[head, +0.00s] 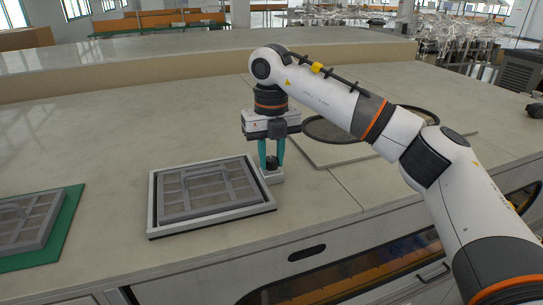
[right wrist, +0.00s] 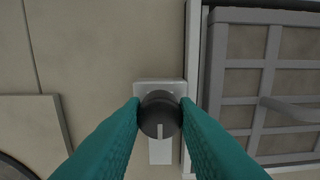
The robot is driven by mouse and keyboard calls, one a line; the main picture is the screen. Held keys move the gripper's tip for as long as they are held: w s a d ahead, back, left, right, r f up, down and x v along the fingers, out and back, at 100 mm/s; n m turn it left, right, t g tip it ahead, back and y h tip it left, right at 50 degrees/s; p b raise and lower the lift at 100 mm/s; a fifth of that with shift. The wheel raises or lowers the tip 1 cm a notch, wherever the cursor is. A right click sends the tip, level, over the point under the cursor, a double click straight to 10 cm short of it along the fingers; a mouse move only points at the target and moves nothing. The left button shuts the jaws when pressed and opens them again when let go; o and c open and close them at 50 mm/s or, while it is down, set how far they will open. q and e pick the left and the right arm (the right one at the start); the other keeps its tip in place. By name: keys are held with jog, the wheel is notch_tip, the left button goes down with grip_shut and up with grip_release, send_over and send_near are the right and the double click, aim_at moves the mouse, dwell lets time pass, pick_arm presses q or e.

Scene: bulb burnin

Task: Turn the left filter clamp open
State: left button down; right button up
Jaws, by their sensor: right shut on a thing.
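The filter clamp (head: 273,176) is a dark round knob on a small pale grey base, fixed at the right side of the filter frame (head: 158,222) in the head view. In the right wrist view, the clamp's knob (right wrist: 159,125) has a pale line that runs toward the bottom of the picture. My right gripper (head: 271,160) points down with its teal fingers shut on the knob, one on each side. A grey gridded filter (head: 208,190) with a handle lies inside the frame. My left gripper is not in view.
A second gridded filter (head: 32,220) lies on a green mat (head: 66,222) at the far left. A dark ring (head: 318,133) lies on a pale plate (head: 312,157) behind my right arm.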

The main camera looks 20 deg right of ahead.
aim_at(271, 159)
jog(key=shift+w+r, duration=0.1)
jog(key=shift+r, duration=0.1)
jog(key=o, duration=1)
jog(key=shift+f, duration=0.15)
notch_tip(271, 159, up, 5)
jog(key=shift+f+b, duration=0.1)
jog(key=shift+b, duration=0.65)
notch_tip(271, 159, up, 7)
jog(key=shift+r+p, duration=0.15)
jog(key=shift+p, duration=0.25)
